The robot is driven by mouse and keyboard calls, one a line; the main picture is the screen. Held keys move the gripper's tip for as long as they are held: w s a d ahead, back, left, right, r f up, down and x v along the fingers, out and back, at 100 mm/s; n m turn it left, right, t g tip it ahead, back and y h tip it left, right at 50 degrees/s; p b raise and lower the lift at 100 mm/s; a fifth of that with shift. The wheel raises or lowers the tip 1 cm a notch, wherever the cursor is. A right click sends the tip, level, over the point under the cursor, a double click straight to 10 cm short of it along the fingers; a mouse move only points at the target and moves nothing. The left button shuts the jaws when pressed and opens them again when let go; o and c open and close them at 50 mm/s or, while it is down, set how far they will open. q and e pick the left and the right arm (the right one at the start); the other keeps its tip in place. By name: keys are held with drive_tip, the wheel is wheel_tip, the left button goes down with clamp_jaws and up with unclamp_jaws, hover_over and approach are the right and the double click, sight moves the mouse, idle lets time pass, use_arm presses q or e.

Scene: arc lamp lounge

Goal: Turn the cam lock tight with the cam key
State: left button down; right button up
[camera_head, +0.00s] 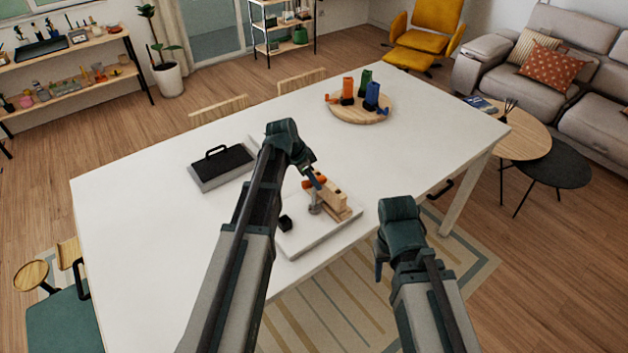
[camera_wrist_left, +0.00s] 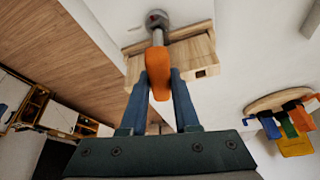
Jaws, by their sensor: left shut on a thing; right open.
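The cam key has an orange handle (camera_wrist_left: 159,74) and a grey metal shaft (camera_wrist_left: 157,32). My left gripper (camera_wrist_left: 160,85) is shut on the orange handle; in the head view it (camera_head: 312,180) reaches in over the wooden block. The shaft's far end meets a round grey part (camera_wrist_left: 157,17) with a reddish centre, probably the cam lock, beside the block. I cannot tell whether the key is seated. The wooden block (camera_head: 338,207) stands on a white board (camera_head: 293,242). My right gripper (camera_head: 382,262) is open and empty, off the table's front edge.
A small black block (camera_head: 285,222) lies on the board's left part. A grey tray with a black handled pad (camera_head: 222,164) lies further left. A round wooden board (camera_head: 361,114) with orange, green and blue items stands at the back. The white table (camera_head: 130,220) is clear at left.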

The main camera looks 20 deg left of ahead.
use_arm(q)
drive_tip(key=shift+m, duration=0.5)
drive_tip(key=m+g, duration=0.1)
drive_tip(key=m, duration=0.2)
drive_tip(key=shift+w+g+h, duration=0.15)
drive_tip(key=shift+g+h, duration=0.15)
drive_tip(key=shift+h, duration=0.1)
drive_tip(key=shift+m, duration=0.7)
drive_tip(key=shift+s, duration=0.2)
drive_tip(key=shift+r, duration=0.1)
